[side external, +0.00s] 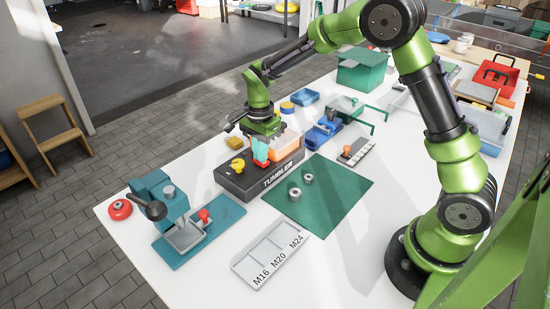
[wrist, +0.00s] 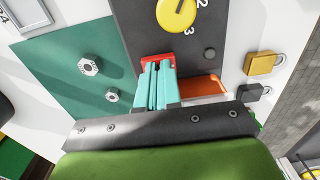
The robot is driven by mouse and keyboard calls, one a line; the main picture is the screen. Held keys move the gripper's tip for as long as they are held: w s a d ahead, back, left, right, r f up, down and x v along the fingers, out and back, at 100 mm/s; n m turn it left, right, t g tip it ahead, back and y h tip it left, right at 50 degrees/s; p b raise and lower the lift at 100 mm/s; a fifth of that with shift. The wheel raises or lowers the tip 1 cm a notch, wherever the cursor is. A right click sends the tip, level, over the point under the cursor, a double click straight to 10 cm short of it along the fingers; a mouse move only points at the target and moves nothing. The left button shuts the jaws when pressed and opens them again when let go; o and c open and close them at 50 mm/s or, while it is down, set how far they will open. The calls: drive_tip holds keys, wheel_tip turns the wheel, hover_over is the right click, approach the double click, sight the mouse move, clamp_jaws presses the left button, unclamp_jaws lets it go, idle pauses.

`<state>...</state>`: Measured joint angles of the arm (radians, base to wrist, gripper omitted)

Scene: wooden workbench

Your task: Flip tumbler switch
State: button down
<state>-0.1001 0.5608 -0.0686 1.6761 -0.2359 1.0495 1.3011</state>
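The black box labelled TUMBLER (side external: 275,183) stands on the white bench. My gripper (side external: 261,160) is over it with its teal fingers pointing down. In the wrist view, the fingertips (wrist: 158,68) are close together, at a red part (wrist: 150,58) on the box (wrist: 135,22). The red part appears to be the switch; its lever is hidden by the fingers, so its position cannot be told. I see nothing clearly held between the fingers. An orange cover (side external: 288,146) is beside the fingers and also shows in the wrist view (wrist: 203,86).
A yellow knob (side external: 237,166) is on the box, with numbers beside it in the wrist view (wrist: 177,12). A green mat (side external: 330,190) with nuts (side external: 295,194) lies in front. A teal press (side external: 180,215) stands left.

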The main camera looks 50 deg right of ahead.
drive_tip(key=shift+s+f, duration=0.25)
drive_tip(key=shift+s, duration=0.2)
drive_tip(key=shift+r, duration=0.1)
wheel_tip(320, 180, up, 14)
drive_tip(key=shift+r, duration=0.15)
drive_tip(key=shift+w, duration=0.1)
drive_tip(key=s+r+n+t+y, duration=0.1)
drive_tip(key=s+r+n+t, duration=0.1)
drive_tip(key=s+n, duration=0.5)
drive_tip(key=s+a+r+n+t+y, duration=0.1)
drive_tip(key=s+n+t, duration=0.4)
drive_tip(key=s, duration=0.8)
drive_tip(key=shift+s+r+n, duration=0.35)
drive_tip(key=shift+r+n, duration=0.15)
drive_tip(key=shift+n, duration=0.5)
